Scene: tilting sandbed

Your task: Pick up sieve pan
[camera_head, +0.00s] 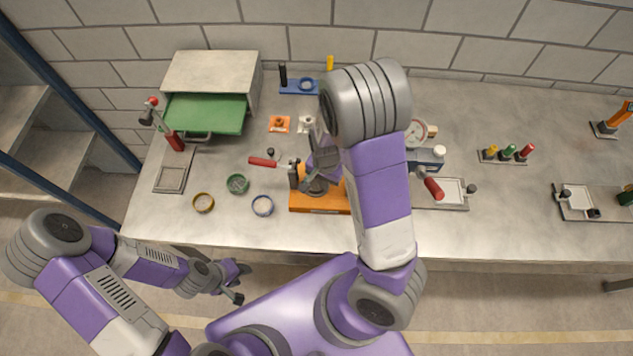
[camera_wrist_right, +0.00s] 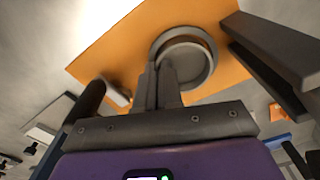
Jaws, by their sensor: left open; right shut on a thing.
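The sieve pan (camera_wrist_right: 190,62) is a round grey dish at the orange base (camera_wrist_right: 125,40) in the right wrist view. In the head view the orange base (camera_head: 320,204) stands near the table's front middle, and the pan (camera_head: 316,188) is partly hidden by my right gripper. My right gripper (camera_head: 317,178) reaches down over the base. Its fingers (camera_wrist_right: 168,78) are close together on the near rim of the pan. I cannot tell whether the pan is clear of the base. My left gripper (camera_head: 241,284) is open and empty, off the table's front edge.
A grey box with a green tray (camera_head: 207,114) stands at the back left.

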